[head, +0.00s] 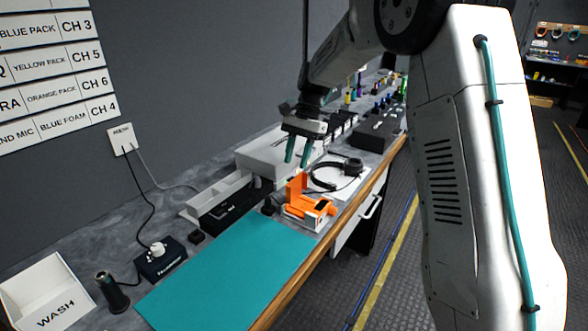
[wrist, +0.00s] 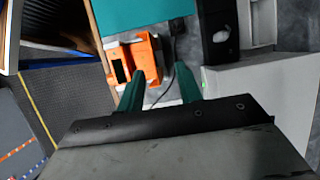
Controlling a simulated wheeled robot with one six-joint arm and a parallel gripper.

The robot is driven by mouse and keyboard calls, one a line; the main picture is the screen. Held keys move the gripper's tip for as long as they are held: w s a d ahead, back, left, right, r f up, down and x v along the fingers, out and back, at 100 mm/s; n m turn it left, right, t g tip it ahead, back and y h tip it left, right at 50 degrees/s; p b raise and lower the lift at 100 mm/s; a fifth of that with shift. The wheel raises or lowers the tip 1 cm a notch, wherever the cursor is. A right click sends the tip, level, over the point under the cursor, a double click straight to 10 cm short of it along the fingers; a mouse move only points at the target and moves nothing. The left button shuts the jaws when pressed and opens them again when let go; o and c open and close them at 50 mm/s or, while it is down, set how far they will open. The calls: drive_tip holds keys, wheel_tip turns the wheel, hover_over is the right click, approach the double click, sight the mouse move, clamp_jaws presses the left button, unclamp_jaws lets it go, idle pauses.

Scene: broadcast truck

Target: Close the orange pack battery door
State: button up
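The orange pack (head: 318,213) sits on the bench at the far right corner of the teal mat. An orange flap that looks like its battery door (head: 296,187) stands up from its left side, so the door looks open. In the wrist view the orange pack (wrist: 120,66) lies just beyond my fingertips, with a dark window on it. My gripper (head: 299,153) has teal fingers pointing down, above and behind the pack. In the wrist view my gripper (wrist: 160,75) shows its fingers apart with nothing between them. It does not touch the pack.
Black headphones (head: 340,175) lie on a white sheet behind the pack. A large pale box (head: 262,155) and a black tray (head: 232,203) stand to the left. The teal mat (head: 232,270) is bare. The bench's wooden front edge (head: 300,280) runs close by the pack.

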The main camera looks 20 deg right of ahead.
sight(292, 178)
drive_tip(key=shift+x, duration=1.85)
